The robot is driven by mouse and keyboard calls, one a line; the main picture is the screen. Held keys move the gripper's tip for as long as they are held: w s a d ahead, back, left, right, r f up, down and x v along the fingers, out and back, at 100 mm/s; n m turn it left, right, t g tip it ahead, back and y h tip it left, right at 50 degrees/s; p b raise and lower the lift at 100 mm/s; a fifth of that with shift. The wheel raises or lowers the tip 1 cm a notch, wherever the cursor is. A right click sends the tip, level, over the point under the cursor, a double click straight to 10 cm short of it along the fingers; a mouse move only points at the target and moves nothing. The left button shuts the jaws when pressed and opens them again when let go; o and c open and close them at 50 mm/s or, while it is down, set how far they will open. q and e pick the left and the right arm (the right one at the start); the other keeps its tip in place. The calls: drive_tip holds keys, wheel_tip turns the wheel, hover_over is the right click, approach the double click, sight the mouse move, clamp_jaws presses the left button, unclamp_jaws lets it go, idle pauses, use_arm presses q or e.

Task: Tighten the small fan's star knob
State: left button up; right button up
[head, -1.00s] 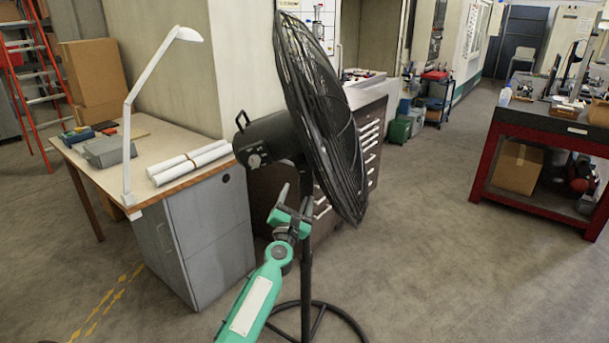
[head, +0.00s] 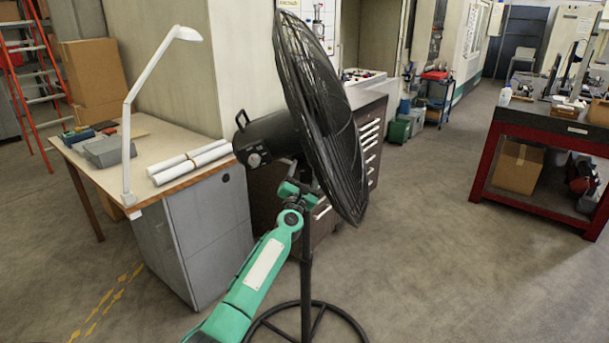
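The black pedestal fan (head: 322,115) stands in the middle of the head view. Its caged head is tilted and faces right, with the motor housing (head: 268,138) at its left. A round light-coloured dial (head: 254,160) shows on the housing's rear. I cannot make out the star knob; the joint below the housing is partly hidden by my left wrist. My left gripper (head: 306,180) is up at the top of the fan's pole (head: 306,265), just under the housing. Its fingers are dark against the dark fan, so I cannot tell their opening or contact. My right gripper is not in view.
A desk (head: 147,150) with a lamp (head: 130,120) and paper rolls (head: 190,162) stands left of the fan. A drawer cabinet (head: 372,125) is behind it. A red-framed workbench (head: 545,122) is at the right. The floor between fan and workbench is clear.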

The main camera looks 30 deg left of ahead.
use_arm(q)
drive_tip(key=c, duration=0.9)
drive_tip(key=shift+o, duration=0.2)
drive_tip(key=shift+r+m+h+p, duration=0.2)
drive_tip(key=shift+m+h+p, duration=0.2)
drive_tip(key=shift+m+p, duration=0.45)
drive_tip(key=m+g+h+p, duration=0.1)
drive_tip(key=m+p, duration=0.3)
drive_tip(key=m+h+p, duration=0.1)
drive_tip(key=m+p, duration=0.2)
drive_tip(key=p, duration=0.2)
drive_tip(key=m+g+h+p, duration=0.1)
drive_tip(key=m+p, duration=0.3)
drive_tip(key=shift+s+a+r+m+g+h, duration=0.1)
drive_tip(key=shift+r+m+g+h, duration=0.2)
drive_tip(key=shift+r+m+h, duration=0.1)
drive_tip(key=shift+f+m+g+p, duration=0.15)
drive_tip(key=shift+m+g+p, duration=0.25)
drive_tip(key=shift+m+p, duration=0.55)
drive_tip(key=shift+m+g, duration=0.6)
drive_tip(key=shift+m, duration=0.7)
drive_tip(key=o, duration=1)
drive_tip(key=shift+c, duration=0.2)
drive_tip(key=shift+o, duration=0.2)
